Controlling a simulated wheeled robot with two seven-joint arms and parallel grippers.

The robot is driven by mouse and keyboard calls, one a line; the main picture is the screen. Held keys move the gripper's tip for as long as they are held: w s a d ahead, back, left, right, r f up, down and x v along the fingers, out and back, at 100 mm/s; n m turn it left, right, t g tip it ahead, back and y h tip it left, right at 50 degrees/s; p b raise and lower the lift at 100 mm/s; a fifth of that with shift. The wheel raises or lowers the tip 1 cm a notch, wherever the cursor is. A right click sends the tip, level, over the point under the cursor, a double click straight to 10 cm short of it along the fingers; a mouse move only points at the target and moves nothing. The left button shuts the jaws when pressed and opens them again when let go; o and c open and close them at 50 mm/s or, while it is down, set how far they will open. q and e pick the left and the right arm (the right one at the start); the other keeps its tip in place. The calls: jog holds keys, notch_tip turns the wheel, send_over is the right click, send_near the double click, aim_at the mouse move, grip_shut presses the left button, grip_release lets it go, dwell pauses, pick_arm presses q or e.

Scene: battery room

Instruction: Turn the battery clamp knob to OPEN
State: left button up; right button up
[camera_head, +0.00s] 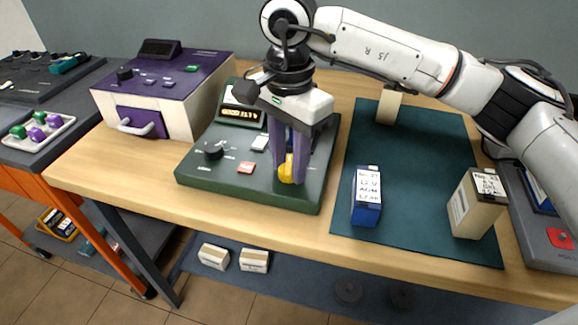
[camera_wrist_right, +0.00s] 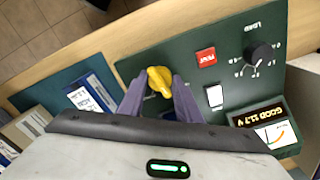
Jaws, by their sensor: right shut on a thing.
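The battery clamp knob (camera_head: 287,170) is yellow and sits near the front right of the dark green tester panel (camera_head: 262,190). It also shows in the right wrist view (camera_wrist_right: 159,81), between the purple fingers. My right gripper (camera_head: 289,172) points down over the panel and is shut on the knob. Its fingers hide part of the knob in the head view. In the right wrist view the gripper (camera_wrist_right: 159,98) has one finger on each side of the knob. I cannot read any OPEN marking. My left gripper is not in view.
The panel has a black dial (camera_head: 214,150), a red button (camera_head: 246,167) and a display (camera_head: 241,115). A blue battery (camera_head: 366,200), a beige battery (camera_head: 474,205) and another beige block (camera_head: 389,106) stand on the green mat (camera_head: 413,160). A purple-topped box (camera_head: 160,90) stands left.

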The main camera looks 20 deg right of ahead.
aim_at(289, 164)
jog(key=n+b, duration=0.1)
jog(key=n, duration=0.4)
jog(key=shift+r+n+b, duration=0.1)
jog(key=shift+n+b, duration=0.3)
dwell(0.4)
jog(key=o, duration=1.1)
notch_tip(289, 164, up, 10)
jog(key=shift+r, duration=0.1)
